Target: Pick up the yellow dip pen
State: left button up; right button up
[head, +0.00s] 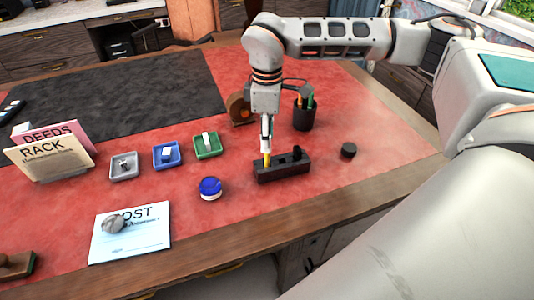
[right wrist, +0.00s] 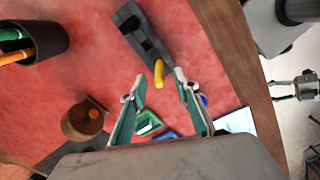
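The yellow dip pen (head: 267,160) stands upright in a black pen stand (head: 290,173) near the front of the red leather desk. In the right wrist view the yellow pen (right wrist: 159,72) points up toward the camera, at one end of the dark stand (right wrist: 140,30). My right gripper (head: 266,149) is directly above the pen, pointing down. In its own view the right gripper's fingers (right wrist: 160,80) are apart, with the pen's tip between or just beyond them; contact is not visible. A small grey part that looks like my left gripper (right wrist: 298,86) shows off the desk.
A black cup with pens (head: 304,114) and a brown tape dispenser (head: 240,109) stand behind the stand. A blue-lidded jar (head: 210,188) is to its left, a black round item (head: 348,150) to its right. Small grey, blue and green trays (head: 207,146) sit further left.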

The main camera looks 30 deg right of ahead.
notch_tip(320, 180, down, 2)
jog(key=shift+f, duration=0.15)
grip_shut()
jog(key=shift+w, duration=0.1)
